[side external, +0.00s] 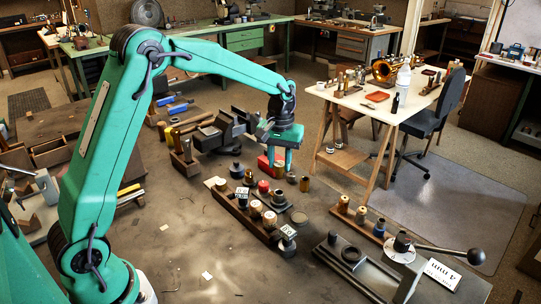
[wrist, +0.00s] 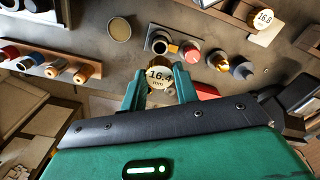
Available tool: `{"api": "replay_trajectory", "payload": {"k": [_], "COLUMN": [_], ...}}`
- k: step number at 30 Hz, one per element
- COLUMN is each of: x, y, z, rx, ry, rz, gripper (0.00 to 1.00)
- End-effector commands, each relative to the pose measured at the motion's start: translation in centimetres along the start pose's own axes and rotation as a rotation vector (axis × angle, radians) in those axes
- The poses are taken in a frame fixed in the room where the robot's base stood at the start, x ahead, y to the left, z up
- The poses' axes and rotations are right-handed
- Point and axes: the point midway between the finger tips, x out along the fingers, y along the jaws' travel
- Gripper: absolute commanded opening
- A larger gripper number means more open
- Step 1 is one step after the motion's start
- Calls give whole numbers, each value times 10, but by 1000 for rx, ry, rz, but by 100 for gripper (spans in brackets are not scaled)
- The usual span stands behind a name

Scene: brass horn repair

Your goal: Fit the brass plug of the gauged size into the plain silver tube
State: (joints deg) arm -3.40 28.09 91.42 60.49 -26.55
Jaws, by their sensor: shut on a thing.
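My gripper (wrist: 159,88) is shut on a brass plug whose round pale top is marked 16.4 mm (wrist: 159,75). The plug sits between the two green fingertips in the wrist view; its lower part is hidden. In the side view my gripper (side external: 281,165) points down, low over the bench beyond the dark rack. I cannot tell whether this silvery piece is the plain silver tube.
A dark rack (side external: 232,204) with several labelled plugs lies in front of my gripper. A bench vise (side external: 224,127) stands to its left. Another rack (side external: 346,221) and a lever tool (side external: 440,252) are at right. A round brass tin (side external: 304,184) stands close by.

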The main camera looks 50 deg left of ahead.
Motion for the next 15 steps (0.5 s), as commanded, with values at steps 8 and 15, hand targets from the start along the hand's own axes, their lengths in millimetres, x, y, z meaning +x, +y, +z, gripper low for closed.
{"api": "replay_trajectory", "payload": {"k": [8, 15], "x": [16, 32], "y": [0, 0], "z": [0, 0], "rx": [0, 0], "ry": [-2, -2], "rz": [-1, -1], "gripper": [6, 6]}}
